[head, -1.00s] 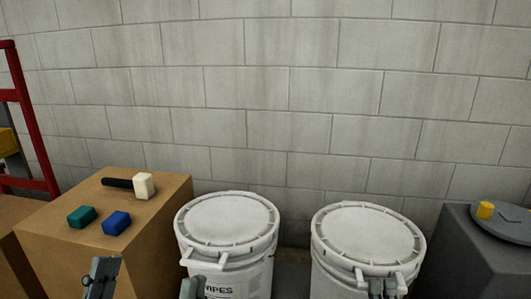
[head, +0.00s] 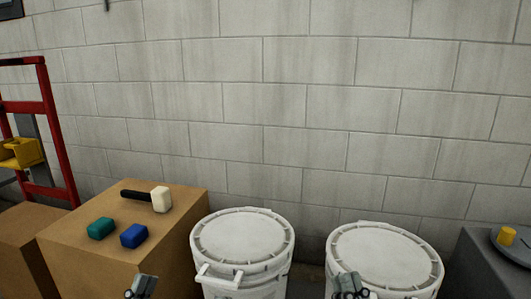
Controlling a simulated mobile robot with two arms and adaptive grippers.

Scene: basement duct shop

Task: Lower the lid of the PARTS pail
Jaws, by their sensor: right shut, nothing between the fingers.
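Two white pails stand side by side against the wall, each with a white round lid lying flat on its rim. No label shows in the head view now, so I cannot read which pail is PARTS. The left pail's lid (head: 243,236) has a handle tab (head: 217,277) at its front. The right pail's lid (head: 388,257) is partly covered at its near edge by my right gripper (head: 350,287), which is shut and empty. I cannot tell if it touches the lid. Only a tip of my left gripper (head: 141,286) shows at the bottom edge, in front of the cardboard box.
A cardboard box (head: 90,262) at left bears a mallet (head: 158,198), a teal block (head: 101,228) and a blue block (head: 134,236). A red frame (head: 58,130) stands far left. A grey block (head: 470,265) at right bears a disc and a yellow piece (head: 507,236).

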